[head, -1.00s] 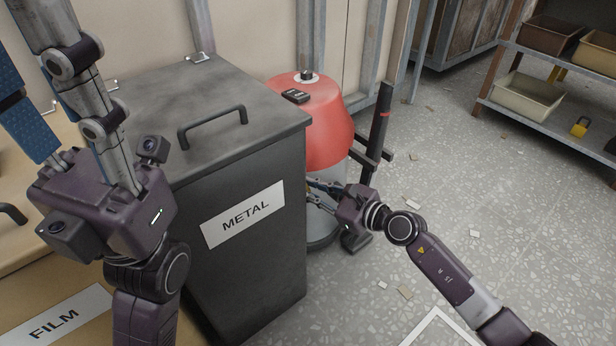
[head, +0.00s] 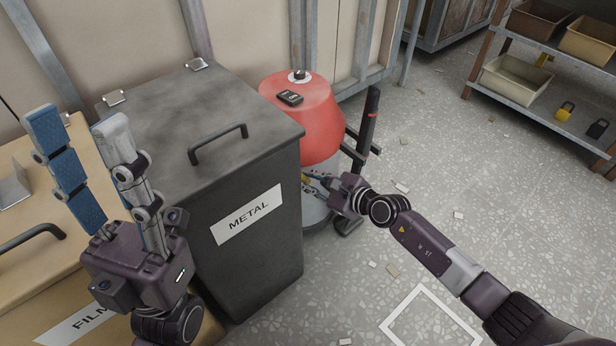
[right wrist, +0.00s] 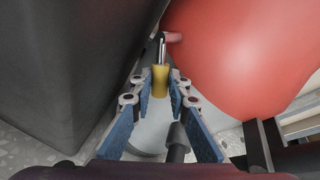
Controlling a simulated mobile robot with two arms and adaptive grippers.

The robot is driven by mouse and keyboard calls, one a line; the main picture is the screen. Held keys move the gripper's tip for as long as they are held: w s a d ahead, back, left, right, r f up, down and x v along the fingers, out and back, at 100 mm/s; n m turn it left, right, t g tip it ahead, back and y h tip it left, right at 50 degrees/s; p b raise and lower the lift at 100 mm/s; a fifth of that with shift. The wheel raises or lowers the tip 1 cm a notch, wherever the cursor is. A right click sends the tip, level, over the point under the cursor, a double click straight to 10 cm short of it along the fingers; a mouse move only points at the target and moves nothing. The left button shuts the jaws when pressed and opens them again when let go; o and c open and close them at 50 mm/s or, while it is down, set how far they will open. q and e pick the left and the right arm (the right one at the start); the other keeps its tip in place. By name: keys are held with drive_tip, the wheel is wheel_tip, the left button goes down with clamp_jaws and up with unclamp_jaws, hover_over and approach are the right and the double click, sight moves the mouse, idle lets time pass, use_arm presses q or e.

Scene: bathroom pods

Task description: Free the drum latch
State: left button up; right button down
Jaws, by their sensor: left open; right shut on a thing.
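The drum (head: 306,115) has a red tapered top and a grey lower part, and stands right behind the METAL bin. My right gripper (head: 312,182) is at its lower front, between the bin and a dark post. In the right wrist view, my right gripper (right wrist: 161,88) is shut on a yellow piece (right wrist: 160,76) with a thin metal rod or shackle at its far end. That metal end is by a pink-red peg (right wrist: 174,37) on the drum's side; whether they touch is unclear. My left gripper (head: 78,125) is open and empty, fingers up, over the FILM bin.
The dark METAL bin (head: 245,265) with a handled lid is close left of my right gripper. The dark post (head: 366,130) stands close right of the drum. A shelf (head: 520,105) at right holds trays, a yellow padlock (head: 565,111) and a black padlock (head: 597,129). Open floor lies at right.

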idle(0.3)
drive_tip(key=c, duration=1.8)
unclamp_jaws()
drive_tip(key=v, duration=1.2)
drive_tip(key=shift+a+r, duration=0.1)
drive_tip(key=shift+r, duration=0.05)
